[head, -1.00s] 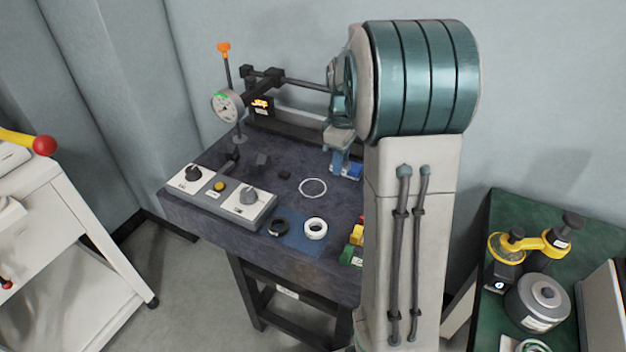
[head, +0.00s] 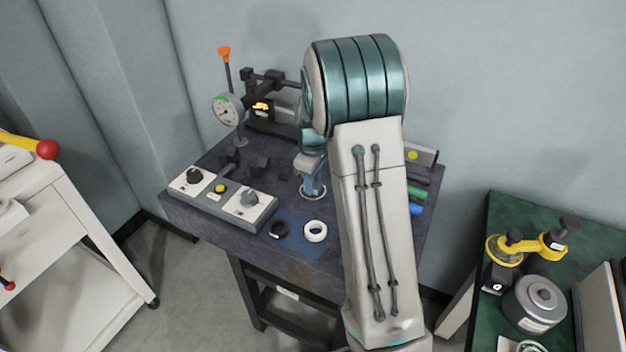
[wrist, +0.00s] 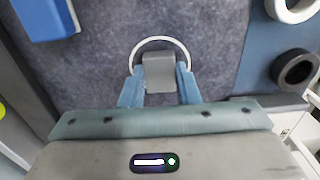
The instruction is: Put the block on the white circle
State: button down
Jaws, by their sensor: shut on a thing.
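My gripper (wrist: 159,84) is shut on a small grey block (wrist: 158,70), with a blue finger on each side of it. The block is over the white circle (wrist: 160,39), a thin white ring outline on the dark tabletop. Part of the outline shows past the block and the near part is hidden by block and fingers. In the head view my gripper (head: 311,188) points down at the white circle (head: 324,194). I cannot tell whether the block touches the table.
A white ring (head: 315,231) and a black ring (head: 278,229) lie on a blue mat in front. A knob panel (head: 222,199) and a dial gauge (head: 228,109) stand left. A blue object (wrist: 45,18) lies beyond the circle in the wrist view. Green and blue items (head: 416,202) lie right.

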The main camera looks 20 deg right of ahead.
jog(key=shift+f, duration=0.1)
jog(key=c, duration=1.1)
grip_release()
notch_tip(320, 180, up, 12)
jog(key=s+a+m+t, duration=0.1)
jog(key=s+a+m, duration=0.2)
jog(key=s, duration=1)
jog(key=s+a+m+t, duration=0.1)
jog(key=s+a+m, duration=0.2)
jog(key=s, duration=0.9)
jog(key=shift+s+r+m+t, duration=0.35)
jog(key=shift+m+t, duration=0.05)
jog(key=shift+m, duration=1.2)
